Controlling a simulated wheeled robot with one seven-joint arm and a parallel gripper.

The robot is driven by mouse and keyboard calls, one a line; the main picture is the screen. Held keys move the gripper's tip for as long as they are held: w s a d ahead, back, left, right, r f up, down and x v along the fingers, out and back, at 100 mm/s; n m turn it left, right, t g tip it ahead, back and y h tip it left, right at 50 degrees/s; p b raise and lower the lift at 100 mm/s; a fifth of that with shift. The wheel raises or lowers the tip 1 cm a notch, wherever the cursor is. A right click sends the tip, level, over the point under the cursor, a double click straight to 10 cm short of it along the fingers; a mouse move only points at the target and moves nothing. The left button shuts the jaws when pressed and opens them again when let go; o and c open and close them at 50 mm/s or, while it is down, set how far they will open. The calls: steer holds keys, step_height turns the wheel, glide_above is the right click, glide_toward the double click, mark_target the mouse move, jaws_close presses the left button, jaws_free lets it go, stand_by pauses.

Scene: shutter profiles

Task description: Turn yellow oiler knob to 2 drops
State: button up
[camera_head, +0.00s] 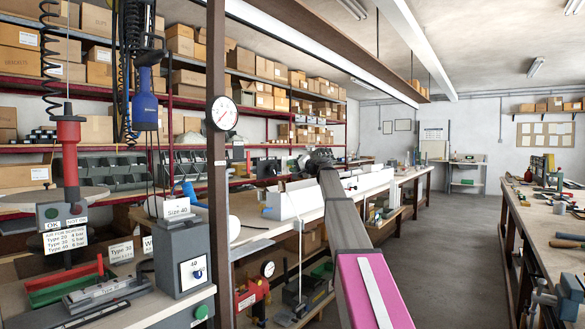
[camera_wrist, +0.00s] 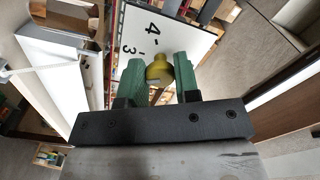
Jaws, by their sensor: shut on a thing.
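The yellow oiler knob (camera_wrist: 158,72) sits between the two green fingers of my gripper (camera_wrist: 158,66) in the wrist view. The fingers are shut on it, one on each side. Behind it is a white plate (camera_wrist: 185,32) with the black marks "4" and "3" showing to the left of the knob. Other marks on the plate are hidden by the fingers and knob or cut off. I cannot tell which mark the knob points to. In the head view my arm reaches forward over the long bench, and the knob is not to be made out there.
A white profile (camera_head: 295,200) lies on the long bench. A brown post (camera_head: 216,165) with a round gauge (camera_head: 224,113) stands left of my arm. Red (camera_head: 69,135) and blue (camera_head: 146,105) tools hang at the left. A tool bench (camera_head: 530,230) stands right, with clear floor between.

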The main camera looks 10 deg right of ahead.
steer(key=n, duration=0.5)
steer(key=shift+f+n, duration=0.1)
steer(key=shift+n, duration=0.2)
stand_by(0.5)
steer(key=o, duration=0.9)
steer(key=shift+d, duration=0.1)
steer(key=v, duration=1)
steer(key=shift+s+d, duration=0.25)
